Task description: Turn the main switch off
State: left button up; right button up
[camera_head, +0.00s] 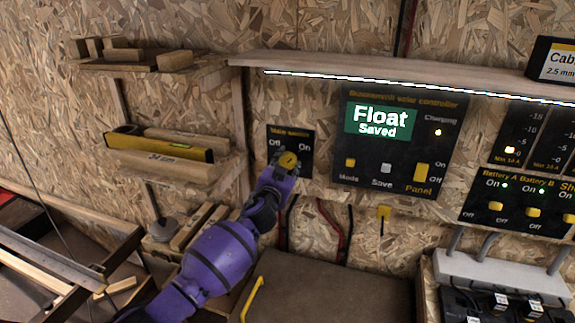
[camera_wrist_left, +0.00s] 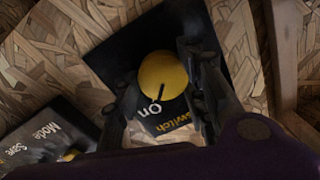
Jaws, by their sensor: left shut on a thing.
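The main switch panel (camera_head: 303,138) is a dark plate on the chipboard wall, with Off at its left and On at its right. Its round yellow knob (camera_head: 289,160) is partly covered by my left gripper (camera_head: 287,163), which comes up from below. In the left wrist view the yellow knob (camera_wrist_left: 168,76) sits between the two dark fingers of my left gripper (camera_wrist_left: 163,85), shut on it. The dark mark on the knob points toward the word On. My right gripper is in neither view.
The solar controller panel (camera_head: 395,140) is right of the switch, its display reading Float, Saved. A wooden shelf (camera_head: 180,168) with a yellow level (camera_head: 160,147) is at the left. Battery switches (camera_head: 520,200) are at the right. Cables hang below the switch.

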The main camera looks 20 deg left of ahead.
pick_arm(q)
jog(key=shift+d+r+n, duration=0.1)
jog(key=shift+r+n, duration=0.05)
jog(key=shift+n, duration=0.75)
jog(key=shift+d+r+n, duration=0.1)
jog(key=shift+n, duration=0.8)
jog(key=n+p, duration=0.1)
jog(key=n, duration=0.2)
jog(key=shift+a+r+n, duration=0.1)
jog(key=shift+r+n, duration=0.05)
jog(key=shift+n, duration=0.15)
jog(key=shift+r+n+p, duration=0.1)
jog(key=shift+n+p, duration=0.25)
jog(key=shift+n, duration=1.45)
jog(key=n, duration=0.3)
jog(key=shift+a+p, duration=0.15)
jog(key=shift+p, duration=0.2)
jog(key=shift+a+n+h, duration=0.1)
jog(key=shift+n+h, duration=0.2)
jog(key=shift+n, duration=1.5)
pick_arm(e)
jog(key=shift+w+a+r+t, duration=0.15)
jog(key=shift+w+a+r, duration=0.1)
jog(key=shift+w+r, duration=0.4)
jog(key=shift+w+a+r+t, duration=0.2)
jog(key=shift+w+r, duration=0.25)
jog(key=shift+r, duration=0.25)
pick_arm(q)
jog(key=shift+r, duration=0.1)
